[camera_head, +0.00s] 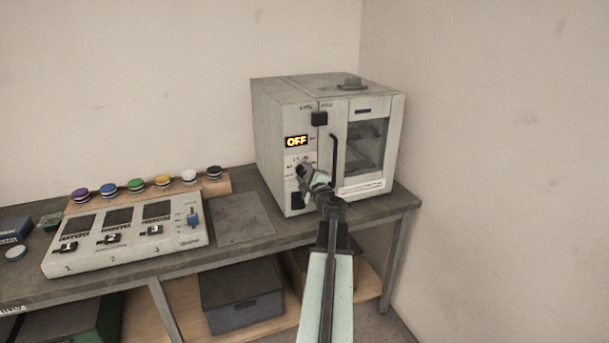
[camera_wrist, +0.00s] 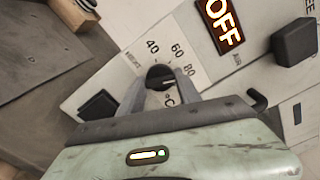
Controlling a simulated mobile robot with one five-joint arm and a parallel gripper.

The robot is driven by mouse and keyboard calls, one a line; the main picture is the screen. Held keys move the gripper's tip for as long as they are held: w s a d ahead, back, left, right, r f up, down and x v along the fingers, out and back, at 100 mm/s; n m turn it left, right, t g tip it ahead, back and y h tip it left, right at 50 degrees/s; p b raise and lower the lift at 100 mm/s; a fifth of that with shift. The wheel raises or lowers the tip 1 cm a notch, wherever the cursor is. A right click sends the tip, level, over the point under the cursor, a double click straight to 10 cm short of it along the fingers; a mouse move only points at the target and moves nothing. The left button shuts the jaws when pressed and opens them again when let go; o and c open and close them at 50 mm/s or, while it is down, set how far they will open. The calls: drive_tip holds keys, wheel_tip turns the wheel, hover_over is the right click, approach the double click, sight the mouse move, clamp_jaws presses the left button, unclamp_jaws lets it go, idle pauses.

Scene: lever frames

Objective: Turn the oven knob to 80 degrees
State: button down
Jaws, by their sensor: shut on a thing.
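The oven (camera_head: 293,110) stands on the bench with its door closed, and its display (camera_head: 296,141) reads OFF. The display also shows in the wrist view (camera_wrist: 221,22). The black oven knob (camera_wrist: 160,74) sits below a dial printed 40, 60 and 80, with °C at its lower right. A small pale mark shows on the knob's lower right; I cannot tell exactly which setting it indicates. My gripper (camera_wrist: 160,80) is shut on the knob, with one finger on each side. In the head view my gripper (camera_head: 308,180) is at the oven's front panel and hides the knob.
A black oven door handle (camera_head: 333,158) stands close to the right of my gripper. A black square button (camera_wrist: 296,42) is near the display. A panel box with three screens (camera_head: 127,238) and several coloured caps are on the bench at left.

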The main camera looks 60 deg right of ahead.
drive_tip(key=c, duration=0.8)
unclamp_jaws()
drive_tip(key=shift+c, duration=0.2)
drive_tip(key=v, duration=0.8)
drive_tip(key=shift+w, duration=0.1)
